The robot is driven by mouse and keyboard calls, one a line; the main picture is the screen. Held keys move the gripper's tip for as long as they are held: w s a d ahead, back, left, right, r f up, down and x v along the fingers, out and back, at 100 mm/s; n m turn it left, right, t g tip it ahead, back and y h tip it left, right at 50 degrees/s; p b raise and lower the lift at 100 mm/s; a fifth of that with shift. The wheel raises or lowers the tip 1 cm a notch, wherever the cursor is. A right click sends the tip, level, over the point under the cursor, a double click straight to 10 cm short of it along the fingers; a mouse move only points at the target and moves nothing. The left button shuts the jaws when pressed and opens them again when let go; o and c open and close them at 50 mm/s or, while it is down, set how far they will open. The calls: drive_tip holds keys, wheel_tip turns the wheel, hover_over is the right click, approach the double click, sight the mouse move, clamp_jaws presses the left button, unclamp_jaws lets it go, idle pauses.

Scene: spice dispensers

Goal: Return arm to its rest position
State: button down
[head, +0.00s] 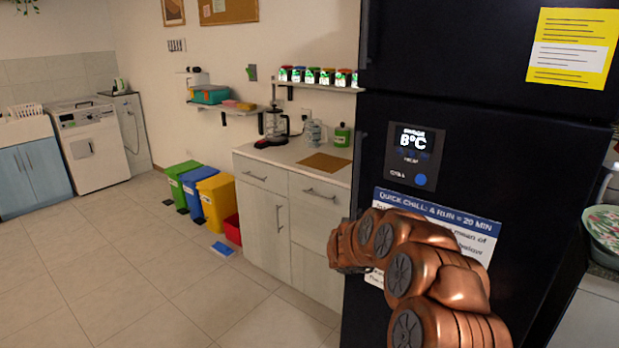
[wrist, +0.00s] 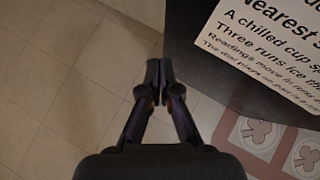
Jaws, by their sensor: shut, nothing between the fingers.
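My copper-coloured arm (head: 410,262) is folded in front of the dark fridge (head: 470,130) in the head view, covering part of the notice on its door. My gripper (wrist: 159,68) shows in the wrist view, its fingertips together and nothing between them. It is over the tiled floor, just left of the dark fridge edge. In the head view the gripper itself cannot be made out.
The fridge notice (head: 480,232) also shows close by in the wrist view (wrist: 270,45). A counter (head: 290,152) with drawers stands left of the fridge. Green, blue and yellow bins (head: 216,200) stand beyond it. Open tiled floor (head: 120,270) lies to the left.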

drive_tip(key=s+a+r+n+t+y+p, duration=0.15)
drive_tip(key=a+r+n+y, duration=0.25)
drive_tip(key=a+r+n, duration=0.45)
drive_tip(key=s+a+r+n+g+y+p, duration=0.15)
drive_tip(key=s+a+r+n+y, duration=0.35)
drive_tip(key=s+r+n, duration=0.7)
drive_tip(key=s+r+n+g, duration=0.1)
drive_tip(key=s+n+g, duration=0.4)
drive_tip(key=s, duration=1)
drive_tip(key=s+d+f+n+g+h+p, duration=0.1)
drive_tip(key=s+d+n, duration=0.3)
drive_tip(key=s, duration=0.6)
drive_tip(key=s+d+n+g+h+p, duration=0.1)
drive_tip(key=s+d+n+g+h, duration=0.2)
drive_tip(key=s+d, duration=0.5)
drive_tip(key=s+d+f+n+g+h+p, duration=0.1)
drive_tip(key=s+d+n, duration=0.4)
drive_tip(key=s, duration=0.8)
drive_tip(key=shift+d+f+g+h, duration=0.35)
drive_tip(key=shift+d+g+h, duration=0.2)
drive_tip(key=shift+h, duration=0.65)
drive_tip(key=shift+s, duration=0.1)
